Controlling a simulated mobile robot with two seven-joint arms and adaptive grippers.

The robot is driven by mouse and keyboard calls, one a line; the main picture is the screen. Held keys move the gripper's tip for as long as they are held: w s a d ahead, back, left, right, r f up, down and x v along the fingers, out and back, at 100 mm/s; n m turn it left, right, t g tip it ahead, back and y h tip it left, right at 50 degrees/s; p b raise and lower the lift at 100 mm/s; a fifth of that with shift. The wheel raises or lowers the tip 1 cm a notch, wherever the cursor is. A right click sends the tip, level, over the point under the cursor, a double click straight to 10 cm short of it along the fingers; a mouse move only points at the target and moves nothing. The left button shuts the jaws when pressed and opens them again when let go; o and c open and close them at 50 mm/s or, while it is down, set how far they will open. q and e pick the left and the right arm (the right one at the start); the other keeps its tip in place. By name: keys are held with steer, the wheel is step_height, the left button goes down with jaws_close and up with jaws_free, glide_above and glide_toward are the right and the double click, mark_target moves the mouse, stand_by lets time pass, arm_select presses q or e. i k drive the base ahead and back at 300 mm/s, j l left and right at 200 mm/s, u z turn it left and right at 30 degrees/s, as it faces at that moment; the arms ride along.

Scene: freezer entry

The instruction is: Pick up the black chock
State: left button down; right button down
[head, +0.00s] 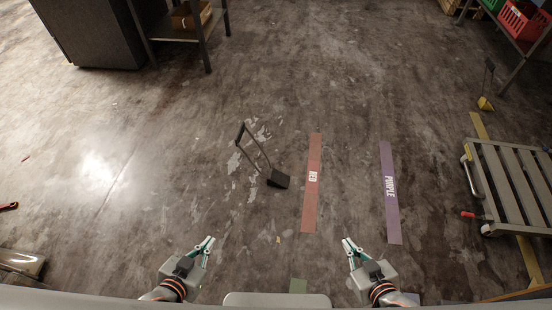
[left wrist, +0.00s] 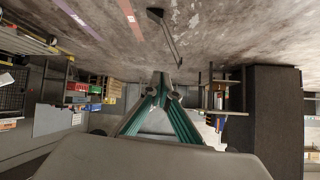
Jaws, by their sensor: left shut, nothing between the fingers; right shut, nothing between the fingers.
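The black chock (head: 279,179) lies on the floor near the middle of the head view, left of the red strip. A long thin dark handle runs from it up and to the left. In the left wrist view the chock (left wrist: 155,13) and its handle show at the top, in an upside-down picture. My left gripper (head: 209,240) is shut and empty, below and left of the chock and apart from it. It also shows in the left wrist view (left wrist: 161,76). My right gripper (head: 347,241) is shut and empty, below and right of the chock.
A red strip (head: 312,190) and a purple strip (head: 389,200) mark the floor. A slatted cart (head: 512,185) stands at the right. A yellow chock (head: 485,104) with a handle lies beyond it. A dark cabinet (head: 95,30) and a rack (head: 185,35) stand at upper left. Floor around the black chock is clear.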

mark_target(275, 178)
steer(key=i+u, duration=0.15)
steer(key=i+j+z, duration=0.1)
steer(key=i, duration=0.3)
steer(key=i+j+z, duration=0.1)
steer(key=i, duration=0.25)
steer(key=i+j+z, duration=0.15)
steer(key=i+j, duration=0.15)
steer(key=i, duration=0.1)
